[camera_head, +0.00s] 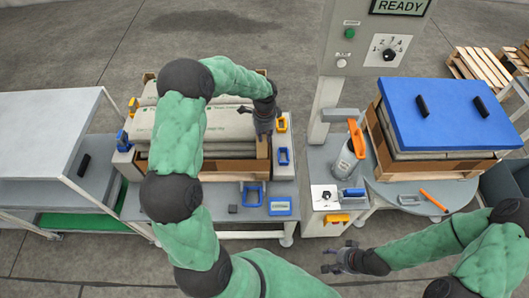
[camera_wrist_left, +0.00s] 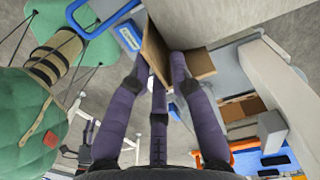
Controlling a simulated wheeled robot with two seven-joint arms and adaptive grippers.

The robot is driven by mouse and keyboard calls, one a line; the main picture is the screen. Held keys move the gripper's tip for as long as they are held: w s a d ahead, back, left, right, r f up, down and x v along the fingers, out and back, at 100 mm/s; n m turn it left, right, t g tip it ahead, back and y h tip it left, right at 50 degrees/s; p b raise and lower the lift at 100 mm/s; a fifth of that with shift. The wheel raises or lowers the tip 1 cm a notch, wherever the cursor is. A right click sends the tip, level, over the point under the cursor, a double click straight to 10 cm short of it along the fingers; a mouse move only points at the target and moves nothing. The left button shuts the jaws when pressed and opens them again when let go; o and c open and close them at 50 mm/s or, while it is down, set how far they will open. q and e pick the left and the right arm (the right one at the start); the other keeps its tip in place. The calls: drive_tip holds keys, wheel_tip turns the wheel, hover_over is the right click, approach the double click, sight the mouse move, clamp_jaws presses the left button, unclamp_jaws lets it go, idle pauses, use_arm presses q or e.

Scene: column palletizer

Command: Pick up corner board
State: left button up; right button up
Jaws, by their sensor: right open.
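The brown corner board (camera_head: 263,147) stands upright at the front right corner of the sack stack. In the left wrist view the folded brown board (camera_wrist_left: 154,46) lies between the fingertips of my left gripper (camera_wrist_left: 160,70). In the head view my left gripper (camera_head: 264,127) is at the board's top, pointing down. Its fingers reach around the board on both sides. I cannot tell whether they press on it, and they partly hide it. My right gripper (camera_head: 340,261) is open and empty, low over the floor in front of the machine post.
Pale sacks (camera_head: 225,124) fill the pallet on the grey table. Blue holders (camera_head: 280,206) and yellow clips (camera_head: 281,123) sit along its edge. A blue-lidded stack (camera_head: 448,112) stands right, past the control post (camera_head: 325,125). A white shelf (camera_head: 40,130) stands left.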

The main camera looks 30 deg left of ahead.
use_arm(q)
clamp_jaws()
wheel_tip(320, 180, up, 40)
drive_tip(key=p, duration=1.6)
drive_tip(key=shift+p, duration=0.35)
idle(0.6)
